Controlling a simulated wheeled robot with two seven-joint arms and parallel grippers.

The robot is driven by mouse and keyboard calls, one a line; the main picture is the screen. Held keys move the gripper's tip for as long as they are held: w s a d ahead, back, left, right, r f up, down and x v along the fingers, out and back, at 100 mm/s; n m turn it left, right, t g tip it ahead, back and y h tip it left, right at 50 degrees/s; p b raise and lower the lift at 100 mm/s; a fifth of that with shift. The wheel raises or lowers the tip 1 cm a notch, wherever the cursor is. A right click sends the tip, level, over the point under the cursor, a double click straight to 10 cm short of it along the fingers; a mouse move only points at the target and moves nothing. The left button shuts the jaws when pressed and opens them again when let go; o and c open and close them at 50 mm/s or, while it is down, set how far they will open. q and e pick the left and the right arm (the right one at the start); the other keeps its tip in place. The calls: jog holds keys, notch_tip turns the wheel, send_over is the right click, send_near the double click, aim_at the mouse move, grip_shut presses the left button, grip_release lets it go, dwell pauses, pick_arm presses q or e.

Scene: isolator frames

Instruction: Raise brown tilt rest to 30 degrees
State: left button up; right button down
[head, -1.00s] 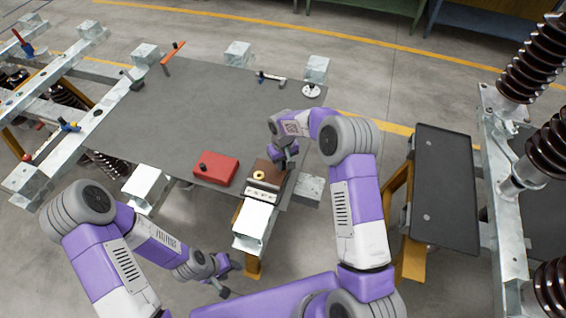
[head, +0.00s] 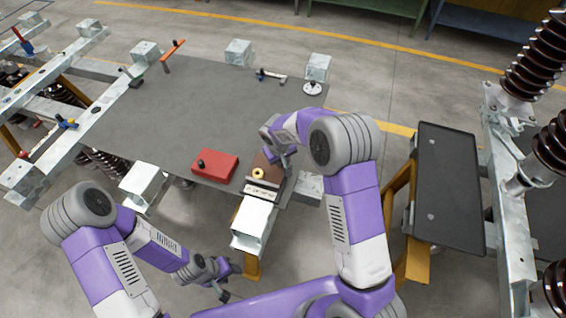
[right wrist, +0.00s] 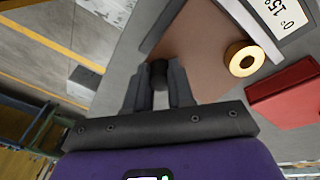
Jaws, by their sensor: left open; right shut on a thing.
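The brown tilt rest (head: 264,160) is a flat brown plate at the table's near edge, partly hidden by my right arm in the head view. It fills the upper middle of the right wrist view (right wrist: 200,40). A brass ring (right wrist: 243,58) lies on it. A white scale marked 0° and 15° (right wrist: 290,18) is beside it; I cannot read the rest's angle. My right gripper (right wrist: 160,82) is shut on a small black knob (right wrist: 158,70) at the rest's edge. My left gripper (head: 226,282) is open and empty, low in front of the table.
A red block (head: 222,168) with a black knob sits left of the rest. Pale metal blocks (head: 254,222) stand around the grey table (head: 180,110). A dark tray (head: 450,190) and ribbed brown insulators (head: 535,65) stand at right. The table's middle is mostly clear.

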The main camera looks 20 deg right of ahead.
jog(key=shift+s+a+r, duration=0.15)
jog(key=shift+s+a+r+b, duration=0.3)
jog(key=shift+s+r+b, duration=0.1)
jog(key=shift+r, duration=0.2)
jog(key=shift+s+a+r, duration=0.2)
jog(key=shift+s, duration=0.1)
jog(key=shift+s+a, duration=0.2)
jog(key=shift+s, duration=0.05)
jog(key=c, duration=1)
grip_release()
jog(key=shift+r, duration=0.1)
jog(key=shift+d+r, duration=0.1)
jog(key=shift+r, duration=0.05)
jog(key=p+v, duration=0.1)
jog(key=v, duration=0.6)
jog(key=shift+r, duration=0.1)
